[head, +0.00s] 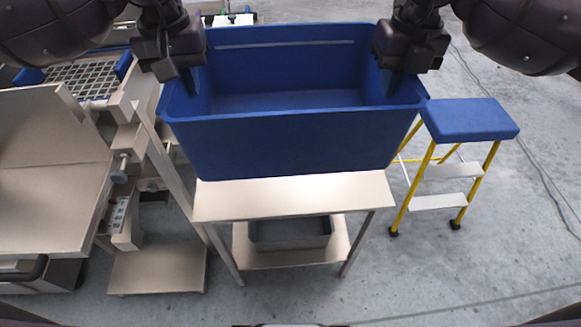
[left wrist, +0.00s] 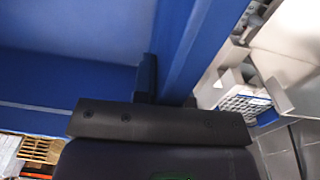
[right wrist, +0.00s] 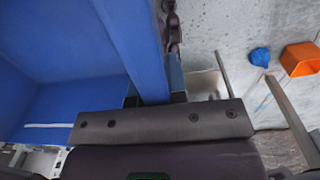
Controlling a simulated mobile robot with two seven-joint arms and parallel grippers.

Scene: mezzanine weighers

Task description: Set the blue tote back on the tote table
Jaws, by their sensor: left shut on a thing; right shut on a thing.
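The blue tote (head: 290,145) is an open, empty box in the middle of the head view. My left gripper (head: 188,78) is shut on its left wall, and my right gripper (head: 388,80) is shut on its right wall. In the left wrist view the tote wall (left wrist: 195,45) runs between the fingers. In the right wrist view the wall (right wrist: 130,40) also runs between the fingers. The metal table (head: 295,198) is below the tote, its front part bare. The tote hides the table's back part, and I cannot tell whether the two touch.
A grey bin (head: 290,233) sits on the table's lower shelf. A step stool (head: 470,120) with a blue top and yellow legs stands close on the right. Metal machinery (head: 50,170) stands close on the left. The floor at the front right is clear.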

